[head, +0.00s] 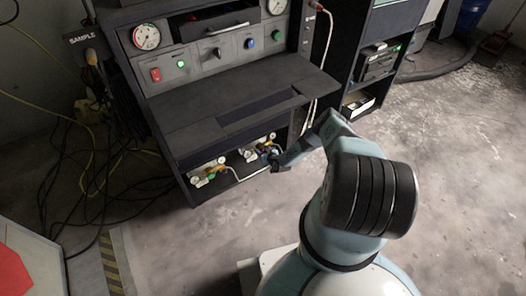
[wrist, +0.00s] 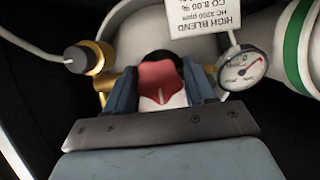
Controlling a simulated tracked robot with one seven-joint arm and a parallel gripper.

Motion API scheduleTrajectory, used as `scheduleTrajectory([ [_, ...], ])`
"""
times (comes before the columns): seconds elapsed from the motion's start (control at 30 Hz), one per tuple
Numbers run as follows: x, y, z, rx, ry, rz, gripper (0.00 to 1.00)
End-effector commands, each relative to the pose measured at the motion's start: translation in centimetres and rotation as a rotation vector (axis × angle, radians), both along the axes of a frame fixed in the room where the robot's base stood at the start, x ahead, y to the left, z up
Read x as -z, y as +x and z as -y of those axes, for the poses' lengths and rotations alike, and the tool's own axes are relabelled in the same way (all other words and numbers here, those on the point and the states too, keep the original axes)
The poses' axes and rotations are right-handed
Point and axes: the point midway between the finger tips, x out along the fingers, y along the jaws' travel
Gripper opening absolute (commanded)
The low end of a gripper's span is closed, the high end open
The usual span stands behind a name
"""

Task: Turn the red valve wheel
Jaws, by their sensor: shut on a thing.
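The red valve wheel (wrist: 161,79) shows in the wrist view, between the two blue fingers of my gripper (wrist: 162,88). My gripper is shut on it, with a finger at its left and right sides. A dark part shows behind the wheel's top edge. In the head view my gripper (head: 272,157) is at the lower shelf of the dark cabinet (head: 225,115), by the right-hand set of valve fittings. The wheel itself is too small and covered to make out there.
In the wrist view, a round gauge (wrist: 241,70) is right of the wheel, a brass fitting with a black knob (wrist: 78,59) is left, and a "HIGH BLEND" label (wrist: 203,14) hangs above. In the head view, another valve set (head: 208,172) is to the left. Cables (head: 100,165) lie on the left floor.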

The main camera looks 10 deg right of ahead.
Motion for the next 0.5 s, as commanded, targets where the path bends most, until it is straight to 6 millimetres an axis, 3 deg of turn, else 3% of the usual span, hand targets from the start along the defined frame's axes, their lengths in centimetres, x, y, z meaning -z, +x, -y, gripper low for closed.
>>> scheduleTrajectory([
  [0.17, -0.01, 0.02, 0.12, 0.001, 0.000, 0.000, 0.24],
  [0.5, -0.05, 0.05, 0.52, 0.006, -0.049, 0.016, 0.24],
])
